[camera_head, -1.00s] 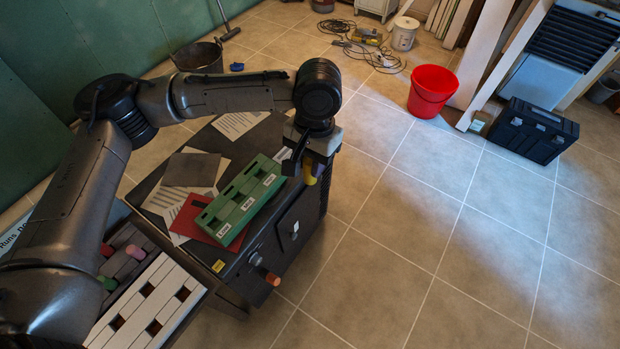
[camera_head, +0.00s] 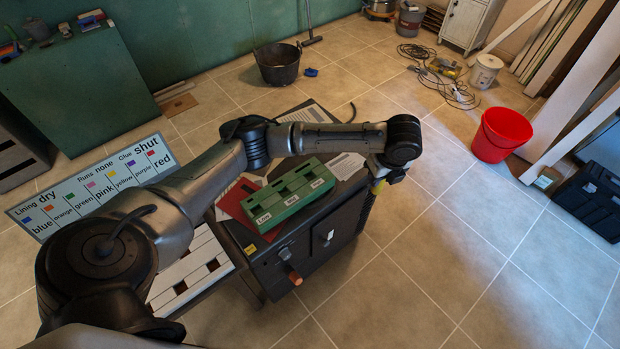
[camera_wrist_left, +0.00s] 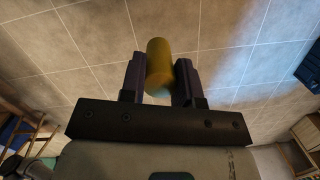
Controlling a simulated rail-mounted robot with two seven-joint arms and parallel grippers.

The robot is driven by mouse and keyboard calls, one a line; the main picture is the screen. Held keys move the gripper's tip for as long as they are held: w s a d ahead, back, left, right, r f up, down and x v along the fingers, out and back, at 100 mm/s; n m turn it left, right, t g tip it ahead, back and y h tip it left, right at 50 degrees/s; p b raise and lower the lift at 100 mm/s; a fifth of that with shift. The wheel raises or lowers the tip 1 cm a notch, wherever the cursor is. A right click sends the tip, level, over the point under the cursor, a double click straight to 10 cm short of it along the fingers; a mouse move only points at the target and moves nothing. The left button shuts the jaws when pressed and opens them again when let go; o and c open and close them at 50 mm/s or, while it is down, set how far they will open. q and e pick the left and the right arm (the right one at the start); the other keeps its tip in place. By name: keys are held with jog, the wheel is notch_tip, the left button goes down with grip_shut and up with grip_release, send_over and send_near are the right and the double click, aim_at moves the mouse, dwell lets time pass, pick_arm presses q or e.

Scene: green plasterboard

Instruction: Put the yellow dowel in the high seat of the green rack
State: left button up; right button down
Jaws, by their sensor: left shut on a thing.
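The yellow dowel (camera_wrist_left: 160,68) is held between the two dark fingers of my left gripper (camera_wrist_left: 160,82) in the left wrist view, with bare floor tiles behind it. In the head view my left gripper (camera_head: 379,182) points down to the right of the rack, apart from it, and a bit of the yellow dowel (camera_head: 378,187) shows below the wrist. The green rack (camera_head: 275,210) lies on the dark cabinet with a row of seats and small white labels on its front; the rightmost label seems to read High. My right gripper is out of view.
The dark cabinet top (camera_head: 229,229) also carries a red sheet (camera_head: 233,203) and papers. An orange-brown peg (camera_head: 295,278) sticks out of its front. A white slotted rack (camera_head: 190,268) stands left of it. A red bucket (camera_head: 502,134) stands on open floor at right.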

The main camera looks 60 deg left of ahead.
pick_arm(q)
jog(key=shift+s+a+f+m+t+h+b, duration=0.2)
jog(key=shift+s+a+f+m, duration=1.2)
jog(key=shift+a+f, duration=2.05)
jog(key=shift+s+a+f+m+t+h+b, duration=0.2)
jog(key=shift+s+a+f+m, duration=0.65)
jog(key=shift+a+f+m, duration=2.5)
jog(key=shift+s+a+f+m+t+b, duration=0.3)
jog(key=shift+s+a+f, duration=1.4)
jog(key=shift+a, duration=3.25)
jog(key=shift+w+f, duration=0.5)
jog(key=shift+w, duration=0.05)
jog(key=shift+f, duration=0.15)
jog(key=o, duration=0.9)
